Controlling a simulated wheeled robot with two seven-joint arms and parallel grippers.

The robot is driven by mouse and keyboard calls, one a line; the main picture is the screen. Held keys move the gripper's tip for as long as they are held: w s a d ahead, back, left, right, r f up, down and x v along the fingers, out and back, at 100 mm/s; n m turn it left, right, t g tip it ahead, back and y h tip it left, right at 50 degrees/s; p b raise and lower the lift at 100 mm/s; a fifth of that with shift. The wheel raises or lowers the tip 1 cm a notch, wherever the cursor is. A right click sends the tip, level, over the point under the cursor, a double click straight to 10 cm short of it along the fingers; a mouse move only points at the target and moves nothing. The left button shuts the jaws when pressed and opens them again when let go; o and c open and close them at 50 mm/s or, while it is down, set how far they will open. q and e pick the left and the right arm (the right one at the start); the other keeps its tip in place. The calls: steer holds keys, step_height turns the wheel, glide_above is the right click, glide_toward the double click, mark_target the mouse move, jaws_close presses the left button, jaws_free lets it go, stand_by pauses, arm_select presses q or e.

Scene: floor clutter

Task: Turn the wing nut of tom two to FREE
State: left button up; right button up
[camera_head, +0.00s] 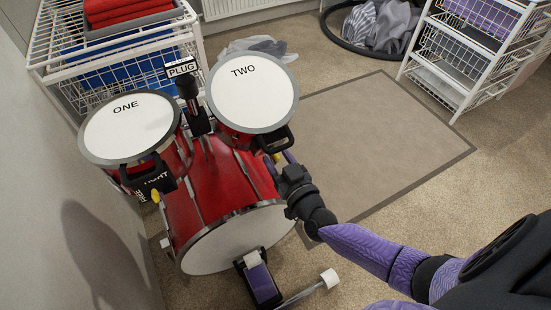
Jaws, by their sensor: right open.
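Tom two (252,92) is the red drum with a white head marked TWO, on the right of the drum set. A black bracket (275,139) sits at its lower right edge. A small yellow piece, seemingly its wing nut (277,156), shows just below the bracket. My right gripper (280,161) reaches in from the lower right, its open fingers at this yellow piece. I cannot tell whether they touch it. Any FREE marking is too small or hidden to read. My left gripper is not in view.
Tom one (129,126) stands to the left, with a yellow piece (155,195) under its bracket. The bass drum (240,236) and pedal (260,278) are below. A wire rack (52,62) stands behind, another (463,62) at the upper right. The mat (385,140) is clear.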

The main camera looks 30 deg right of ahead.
steer(key=shift+w, duration=0.5)
jaws_close()
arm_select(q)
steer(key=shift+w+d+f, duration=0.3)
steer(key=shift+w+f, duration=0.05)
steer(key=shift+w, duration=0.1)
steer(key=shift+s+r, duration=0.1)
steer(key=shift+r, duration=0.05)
